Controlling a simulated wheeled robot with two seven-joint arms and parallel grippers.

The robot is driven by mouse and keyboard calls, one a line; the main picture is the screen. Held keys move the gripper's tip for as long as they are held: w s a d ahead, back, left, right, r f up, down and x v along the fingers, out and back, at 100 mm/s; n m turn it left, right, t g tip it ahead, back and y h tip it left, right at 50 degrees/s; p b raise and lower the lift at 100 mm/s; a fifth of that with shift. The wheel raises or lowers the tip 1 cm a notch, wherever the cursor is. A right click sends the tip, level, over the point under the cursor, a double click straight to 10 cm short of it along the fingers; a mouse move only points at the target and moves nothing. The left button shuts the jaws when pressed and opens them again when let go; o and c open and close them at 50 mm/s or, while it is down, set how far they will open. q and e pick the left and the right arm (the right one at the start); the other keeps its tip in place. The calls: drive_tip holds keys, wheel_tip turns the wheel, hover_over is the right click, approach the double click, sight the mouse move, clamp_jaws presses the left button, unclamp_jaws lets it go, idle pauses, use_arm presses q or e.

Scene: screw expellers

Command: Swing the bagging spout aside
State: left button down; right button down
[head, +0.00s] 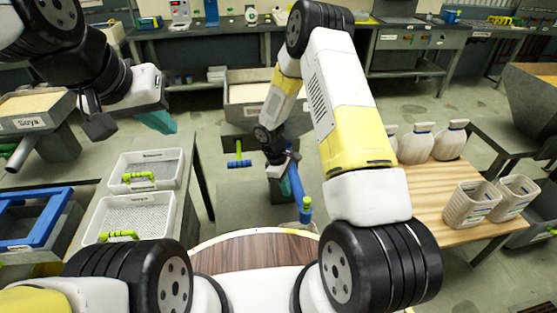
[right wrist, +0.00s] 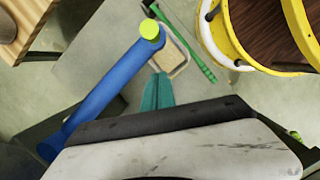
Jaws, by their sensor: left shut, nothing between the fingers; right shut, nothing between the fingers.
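The bagging spout appears to be the blue tube (head: 298,188) with a yellow-green end, low in the middle of the head view. In the right wrist view the blue tube (right wrist: 105,88) slants up from lower left to its yellow-green end. My right gripper (head: 286,187) is shut and empty close beside the tube. Its teal fingertips (right wrist: 157,90) lie to the right of the tube in the wrist view, and a small gap shows between them. My left gripper (head: 160,121) is shut and empty at upper left, far from the spout.
A small container with beige contents (right wrist: 172,52) is by the spout's end, with a green bar (right wrist: 190,45) beside it. White trays (head: 140,207) stand on the left table. White bags (head: 416,146) and beige baskets (head: 471,202) stand on the right wooden table. A hopper (head: 250,92) is behind.

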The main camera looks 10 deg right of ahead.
sight(301, 205)
drive_tip(key=d, duration=0.1)
drive_tip(key=s+d+f, duration=0.1)
drive_tip(key=s+d, duration=0.1)
drive_tip(key=d, duration=0.1)
drive_tip(key=shift+f, duration=0.4)
drive_tip(key=shift+d, duration=0.15)
